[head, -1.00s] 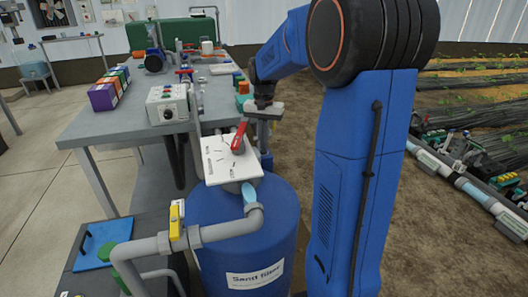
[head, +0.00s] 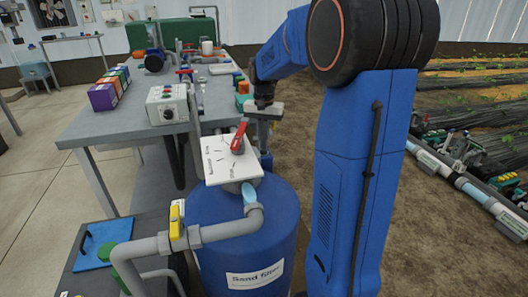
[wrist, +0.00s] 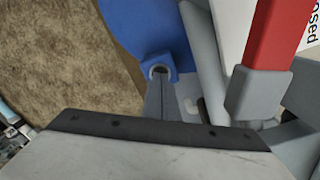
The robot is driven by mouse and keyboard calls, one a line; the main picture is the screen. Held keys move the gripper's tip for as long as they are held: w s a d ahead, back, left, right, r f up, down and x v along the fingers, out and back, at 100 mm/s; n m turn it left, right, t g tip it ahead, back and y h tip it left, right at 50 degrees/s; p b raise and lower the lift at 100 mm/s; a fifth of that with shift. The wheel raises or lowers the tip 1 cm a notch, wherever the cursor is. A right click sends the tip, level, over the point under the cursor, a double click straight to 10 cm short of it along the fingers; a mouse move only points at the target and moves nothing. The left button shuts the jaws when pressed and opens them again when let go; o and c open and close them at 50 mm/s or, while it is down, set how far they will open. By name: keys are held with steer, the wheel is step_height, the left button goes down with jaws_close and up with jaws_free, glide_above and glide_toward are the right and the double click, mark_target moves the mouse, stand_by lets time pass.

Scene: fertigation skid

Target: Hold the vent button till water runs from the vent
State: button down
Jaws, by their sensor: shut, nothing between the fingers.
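A blue sand filter tank (head: 232,225) stands in front of me; its blue side also shows in the wrist view (wrist: 150,22). A small blue block with a round grey-ringed face (wrist: 159,72) sits at the tank's edge; I cannot tell whether that face is the vent button or the vent opening. My gripper (wrist: 160,88) is shut and empty, its grey fingertips right at this block. Whether they touch it I cannot tell. No running water is visible.
A red lever (head: 239,138) over a white label plate (head: 228,160) stands close to the left of my gripper. Grey pipe with a yellow-handled valve (head: 175,222) runs in front. A grey bench (head: 125,118) with a control box (head: 167,104) lies left; bare soil lies right.

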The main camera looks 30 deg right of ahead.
steer(key=shift+f, duration=0.7)
stand_by(1.1)
stand_by(3.7)
step_height(320, 180, up, 7)
stand_by(0.9)
stand_by(0.5)
